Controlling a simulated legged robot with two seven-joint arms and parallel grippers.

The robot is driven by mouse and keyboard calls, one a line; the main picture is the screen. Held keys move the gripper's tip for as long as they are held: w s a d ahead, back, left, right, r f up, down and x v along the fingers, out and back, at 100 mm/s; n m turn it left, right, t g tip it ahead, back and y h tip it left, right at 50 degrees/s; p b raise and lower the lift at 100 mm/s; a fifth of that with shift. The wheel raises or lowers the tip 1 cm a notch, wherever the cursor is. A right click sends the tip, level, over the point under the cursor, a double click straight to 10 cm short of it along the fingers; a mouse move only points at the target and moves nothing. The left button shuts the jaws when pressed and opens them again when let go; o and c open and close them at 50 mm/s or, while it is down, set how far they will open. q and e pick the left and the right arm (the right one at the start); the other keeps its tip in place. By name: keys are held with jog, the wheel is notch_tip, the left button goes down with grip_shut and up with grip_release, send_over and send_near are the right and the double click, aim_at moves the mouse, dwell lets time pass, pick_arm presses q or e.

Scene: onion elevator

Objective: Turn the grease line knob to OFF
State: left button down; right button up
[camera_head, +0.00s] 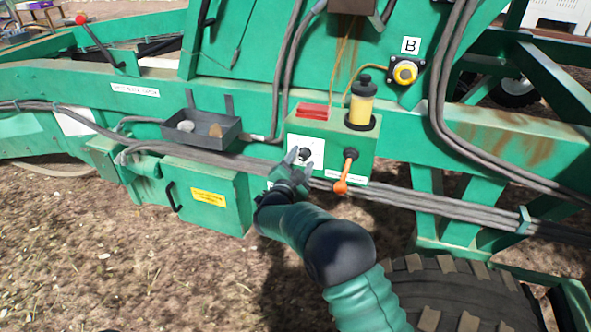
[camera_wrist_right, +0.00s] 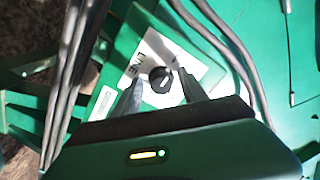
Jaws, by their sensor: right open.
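The grease line knob (camera_wrist_right: 160,79) is a small black round knob with a white pointer mark, on a white label plate (camera_wrist_right: 182,60) with "LINE" lettering. In the head view the knob (camera_head: 304,154) sits on the front of a green box (camera_head: 335,140), partly behind my right gripper (camera_head: 298,158). My right gripper is open, and in the right wrist view its two fingers (camera_wrist_right: 158,92) stand on either side of the knob. I cannot tell whether they touch it. The OFF marking is not readable. My left gripper is not in view.
An orange-handled lever (camera_head: 343,180) hangs right of the knob. A yellow reservoir (camera_head: 361,103) and red block (camera_head: 313,111) top the box. A grey tray (camera_head: 203,130) is at left. Cables (camera_head: 400,200) run below, above a large tyre (camera_head: 455,295).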

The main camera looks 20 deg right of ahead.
jog(key=b+v, duration=0.1)
jog(key=v, duration=1.5)
jog(key=shift+a+b, duration=0.3)
jog(key=shift+b, duration=0.1)
jog(key=shift+s+f, duration=0.1)
jog(key=shift+f, duration=0.05)
jog(key=s+f+n+g+y, duration=0.45)
jog(key=f+n+y, duration=0.25)
jog(key=n+y, duration=0.35)
jog(key=s+d+f+n+g, duration=0.2)
jog(key=s+d+f+g, duration=0.1)
jog(key=s, duration=0.8)
jog(key=s+d+f+n+g+p, duration=0.1)
jog(key=s+d+f+n+g, duration=0.2)
jog(key=s, duration=0.9)
notch_tip(320, 180, down, 2)
jog(key=shift+d+f+g, duration=0.2)
jog(key=shift+d+g, duration=0.6)
jog(key=shift+g, duration=0.15)
jog(key=shift+w+h, duration=0.1)
jog(key=shift+h, duration=0.15)
